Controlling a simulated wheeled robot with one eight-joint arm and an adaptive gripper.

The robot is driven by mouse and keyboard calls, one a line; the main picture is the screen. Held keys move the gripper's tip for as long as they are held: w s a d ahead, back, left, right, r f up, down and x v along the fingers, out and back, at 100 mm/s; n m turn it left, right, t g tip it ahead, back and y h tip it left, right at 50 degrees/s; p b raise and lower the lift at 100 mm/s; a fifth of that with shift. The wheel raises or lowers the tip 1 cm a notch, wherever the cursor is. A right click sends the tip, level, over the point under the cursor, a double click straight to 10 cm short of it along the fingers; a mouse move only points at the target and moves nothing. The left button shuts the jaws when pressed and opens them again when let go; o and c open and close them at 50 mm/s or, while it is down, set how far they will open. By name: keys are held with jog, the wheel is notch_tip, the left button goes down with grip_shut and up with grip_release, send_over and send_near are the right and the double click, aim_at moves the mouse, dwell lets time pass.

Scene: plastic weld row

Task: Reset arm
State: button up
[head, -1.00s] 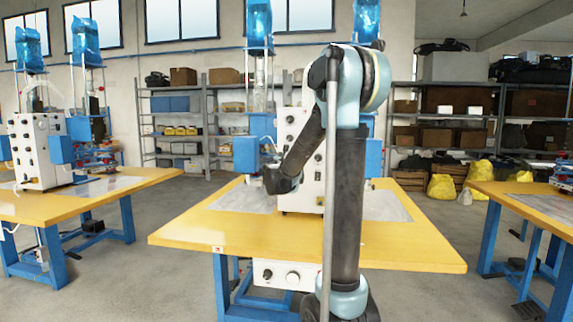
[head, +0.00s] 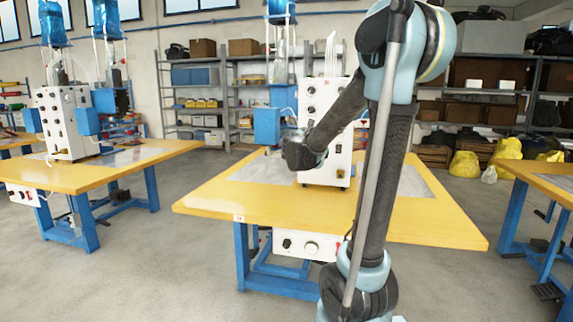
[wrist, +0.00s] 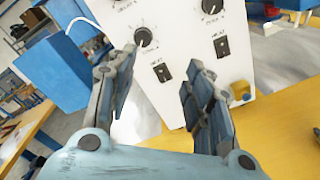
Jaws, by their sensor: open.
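My gripper (wrist: 158,95) is open and empty in the wrist view, its two fingers spread apart. Behind the fingers is the white control panel of a welding machine (wrist: 180,45), with black knobs and switches. In the head view my arm rises at the right of centre and bends down to the left. Its dark wrist end is in front of the white welding machine (head: 312,108) on the middle yellow table (head: 225,208). The fingertips cannot be made out in the head view. I cannot tell how far the gripper is from the panel.
Another yellow table (head: 100,178) with a welding machine (head: 62,120) stands at the left. A third table (head: 540,172) is at the right edge. Shelves (head: 200,105) line the back wall, with yellow bags (head: 465,165) on the floor. Grey floor is clear between the tables.

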jog(key=s+d+f+m+g, duration=0.3)
jog(key=s+d+f+m, duration=0.15)
jog(key=s, duration=0.25)
jog(key=s+d+f+m+g, duration=0.25)
jog(key=s+f+m, duration=0.2)
jog(key=s, duration=0.25)
jog(key=s+d+f+m+g, duration=0.3)
jog(key=s+d+m, duration=0.1)
jog(key=s+m, duration=0.15)
jog(key=s+a+f+m+g+y, duration=0.2)
jog(key=s+f, duration=0.5)
jog(key=s, duration=0.5)
jog(key=s+a+f+m+g+y, duration=0.3)
jog(key=s+a+f+m, duration=0.3)
jog(key=s, duration=0.6)
notch_tip(320, 180, down, 2)
jog(key=shift+f+m+g+y, duration=0.3)
jog(key=shift+m+y, duration=0.2)
jog(key=shift+m, duration=0.25)
jog(key=shift+a, duration=0.1)
